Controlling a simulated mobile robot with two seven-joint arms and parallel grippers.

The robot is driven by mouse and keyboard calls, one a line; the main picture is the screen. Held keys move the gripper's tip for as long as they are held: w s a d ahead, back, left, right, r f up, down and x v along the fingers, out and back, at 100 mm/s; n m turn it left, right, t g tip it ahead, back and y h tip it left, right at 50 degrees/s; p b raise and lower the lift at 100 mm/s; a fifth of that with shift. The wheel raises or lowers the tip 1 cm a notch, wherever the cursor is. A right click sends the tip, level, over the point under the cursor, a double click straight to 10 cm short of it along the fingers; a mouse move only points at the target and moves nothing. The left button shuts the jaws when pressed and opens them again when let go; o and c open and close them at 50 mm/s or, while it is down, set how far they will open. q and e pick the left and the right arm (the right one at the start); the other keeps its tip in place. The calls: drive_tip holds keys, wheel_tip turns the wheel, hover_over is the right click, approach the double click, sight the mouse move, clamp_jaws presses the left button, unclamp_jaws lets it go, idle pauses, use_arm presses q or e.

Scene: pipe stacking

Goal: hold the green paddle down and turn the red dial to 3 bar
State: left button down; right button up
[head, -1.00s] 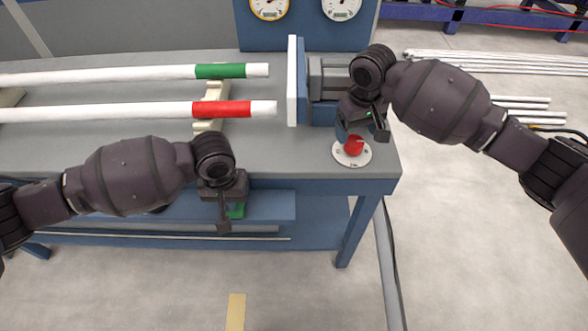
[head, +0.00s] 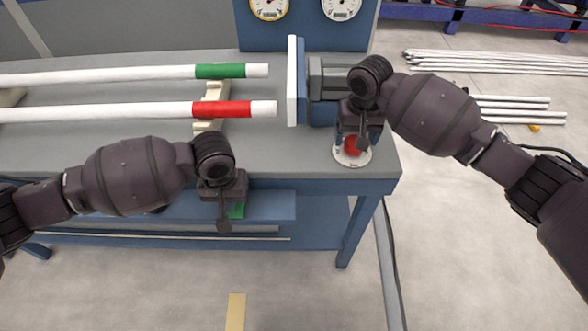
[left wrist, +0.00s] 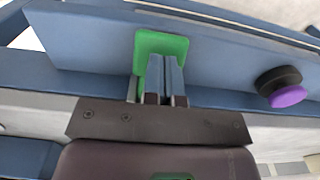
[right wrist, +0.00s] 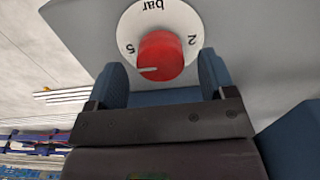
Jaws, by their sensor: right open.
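The green paddle (left wrist: 150,42) is on the blue front of the bench and shows partly behind my left gripper in the head view (head: 237,211). My left gripper (left wrist: 167,62) has its fingers together, with their tips over the paddle; I cannot tell how hard they touch. The red dial (right wrist: 165,58) sits on a white scale plate (right wrist: 133,24) marked "bar", with 2 and 5 readable. Its white mark points left, a little past the 5. My right gripper (right wrist: 163,72) is open, one finger on each side of the dial. In the head view the dial (head: 352,147) is partly hidden.
Two white pipes, with a green band (head: 220,71) and a red band (head: 222,109), lie on the bench (head: 165,135). A purple-and-black button (left wrist: 286,92) sits right of the paddle. Two gauges (head: 268,8) (head: 341,8) are at the back. Loose pipes (head: 490,60) lie behind right.

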drive_tip(key=shift+f, duration=1.65)
drive_tip(key=shift+c, duration=0.2)
drive_tip(key=c, duration=0.8)
